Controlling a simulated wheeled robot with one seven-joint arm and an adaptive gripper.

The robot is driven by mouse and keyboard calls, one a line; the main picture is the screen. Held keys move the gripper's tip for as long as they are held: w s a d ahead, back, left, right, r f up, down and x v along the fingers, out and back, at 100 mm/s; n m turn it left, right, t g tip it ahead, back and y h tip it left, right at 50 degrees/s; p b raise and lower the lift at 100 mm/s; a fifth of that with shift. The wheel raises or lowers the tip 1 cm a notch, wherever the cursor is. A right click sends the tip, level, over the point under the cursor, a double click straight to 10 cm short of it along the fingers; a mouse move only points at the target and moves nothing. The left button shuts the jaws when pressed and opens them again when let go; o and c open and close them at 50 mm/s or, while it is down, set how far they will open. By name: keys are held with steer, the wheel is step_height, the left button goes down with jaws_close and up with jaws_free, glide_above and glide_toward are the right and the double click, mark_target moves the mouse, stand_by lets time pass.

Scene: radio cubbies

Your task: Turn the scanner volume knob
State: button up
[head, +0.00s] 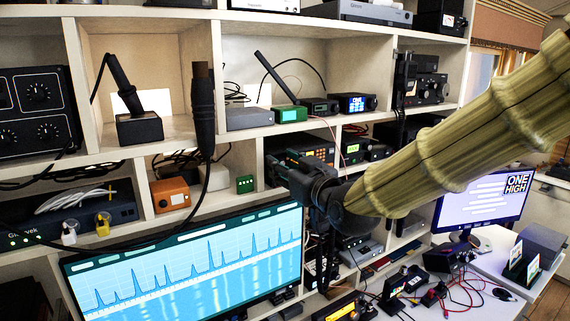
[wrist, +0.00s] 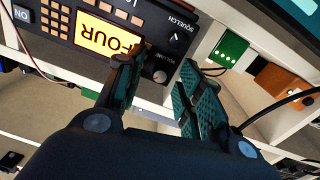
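The scanner (wrist: 155,15) is a dark radio with a lit orange display reading "FOUR" at the top of the wrist view. Its volume knob (wrist: 160,76) is a small round grey knob near the panel's lower edge, with the squelch knob (wrist: 174,38) above it. My gripper (wrist: 160,82) is open, with a green-padded finger on each side of the volume knob; I cannot tell whether either finger touches it. In the head view the scanner (head: 308,152) sits in a cubby, and my gripper (head: 297,180) is in front of its lower part, hiding the knob.
A small green box (wrist: 230,48) and an orange box (wrist: 276,78) are to the right in the wrist view. In the head view, a wide monitor (head: 190,268) stands below left of my gripper.

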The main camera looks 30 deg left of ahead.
steer(key=shift+c, duration=0.2)
jaws_close()
steer(key=shift+m+b, duration=0.8)
steer(key=shift+m, duration=1.5)
steer(key=shift+o, duration=0.2)
jaws_free()
